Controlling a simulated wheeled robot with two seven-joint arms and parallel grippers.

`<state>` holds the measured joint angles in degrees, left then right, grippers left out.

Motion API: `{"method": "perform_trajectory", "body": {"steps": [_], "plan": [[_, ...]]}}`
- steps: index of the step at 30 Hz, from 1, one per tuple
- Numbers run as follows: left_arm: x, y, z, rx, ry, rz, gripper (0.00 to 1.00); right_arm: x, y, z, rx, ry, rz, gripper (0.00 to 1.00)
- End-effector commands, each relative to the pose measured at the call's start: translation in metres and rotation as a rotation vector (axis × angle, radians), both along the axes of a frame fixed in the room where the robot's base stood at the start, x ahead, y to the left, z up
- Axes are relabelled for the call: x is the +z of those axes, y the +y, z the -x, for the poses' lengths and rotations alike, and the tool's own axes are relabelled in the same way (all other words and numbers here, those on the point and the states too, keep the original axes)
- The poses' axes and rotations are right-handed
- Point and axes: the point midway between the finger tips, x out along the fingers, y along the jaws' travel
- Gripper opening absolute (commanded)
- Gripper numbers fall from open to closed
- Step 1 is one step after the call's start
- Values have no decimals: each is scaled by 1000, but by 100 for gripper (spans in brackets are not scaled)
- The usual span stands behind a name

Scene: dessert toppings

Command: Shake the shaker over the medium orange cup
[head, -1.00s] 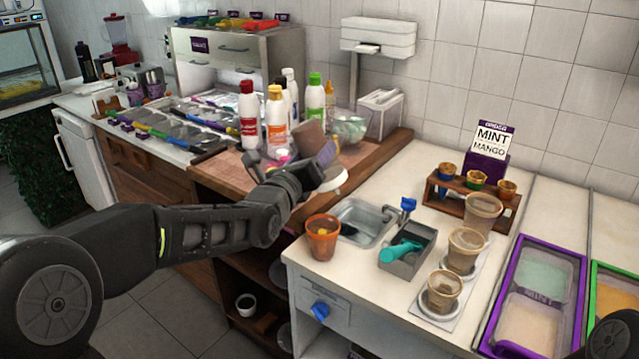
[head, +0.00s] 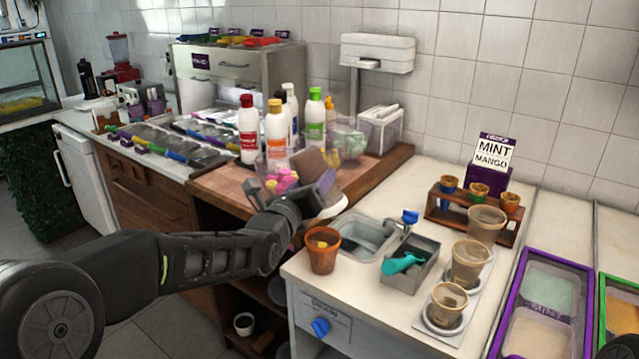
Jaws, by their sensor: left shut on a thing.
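My left gripper (head: 318,187) is shut on the shaker (head: 310,163), which has a brownish body and a white end (head: 333,206). It holds the shaker tilted, with the white end lower and to the right, above the counter. The medium orange cup (head: 322,258) stands upright at the counter's front left corner with something yellow inside. The white end appears just above the cup's rim in the picture, with a visible gap. The gripper fingers partly hide the shaker's middle. My right gripper is out of view.
A small sink (head: 366,236) and a grey bin with a teal scoop (head: 402,263) sit right of the cup. Several brown cups (head: 447,304) stand farther right. Bottles (head: 276,130) and a bowl of pink pieces (head: 283,180) stand behind my left gripper.

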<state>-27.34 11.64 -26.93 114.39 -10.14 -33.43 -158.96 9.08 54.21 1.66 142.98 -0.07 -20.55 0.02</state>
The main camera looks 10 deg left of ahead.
Motion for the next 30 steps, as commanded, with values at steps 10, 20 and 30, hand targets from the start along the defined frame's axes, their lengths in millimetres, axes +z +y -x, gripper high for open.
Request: {"method": "perform_trajectory", "body": {"steps": [10, 20, 30], "plan": [[13, 0, 0, 0, -4, 1, 5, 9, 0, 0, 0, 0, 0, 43], [37, 0, 0, 0, -4, 2, 5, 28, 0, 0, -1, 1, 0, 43], [60, 0, 0, 0, -3, 1, 5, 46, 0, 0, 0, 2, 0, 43]]}}
